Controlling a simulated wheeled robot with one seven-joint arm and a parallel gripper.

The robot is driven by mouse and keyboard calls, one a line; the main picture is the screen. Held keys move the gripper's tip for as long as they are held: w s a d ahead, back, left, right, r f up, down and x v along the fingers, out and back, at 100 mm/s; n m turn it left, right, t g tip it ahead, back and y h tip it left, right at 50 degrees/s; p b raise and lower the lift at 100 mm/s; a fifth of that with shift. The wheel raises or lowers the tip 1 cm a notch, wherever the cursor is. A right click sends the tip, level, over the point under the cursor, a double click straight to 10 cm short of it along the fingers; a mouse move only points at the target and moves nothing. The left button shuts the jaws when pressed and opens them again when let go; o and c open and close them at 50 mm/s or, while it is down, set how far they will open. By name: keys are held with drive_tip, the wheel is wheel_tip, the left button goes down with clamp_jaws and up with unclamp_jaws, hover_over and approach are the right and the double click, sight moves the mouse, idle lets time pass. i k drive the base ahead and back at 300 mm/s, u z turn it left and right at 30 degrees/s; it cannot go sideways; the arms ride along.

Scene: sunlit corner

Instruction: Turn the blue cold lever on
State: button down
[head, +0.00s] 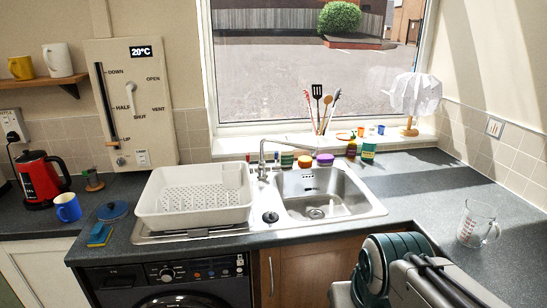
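The chrome tap (262,160) stands at the back of the sink unit in the head view, its spout reaching right over the steel basin (335,191). Small coloured parts show close to the tap, but they are too small for me to tell which is the blue cold lever or how it is set. Part of my own arm, grey and teal, fills the bottom right. My gripper's fingers do not show.
A white dish rack (196,195) stands left of the basin. Bottles and sponges line the sink's back edge. A measuring jug (477,224) stands on the right counter. A blue mug (67,207) and red kettle (41,179) are at left. The right counter is mostly clear.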

sight(276, 168)
drive_tip(key=z, duration=0.15)
drive_tip(key=i, duration=0.95)
drive_tip(key=z, duration=0.1)
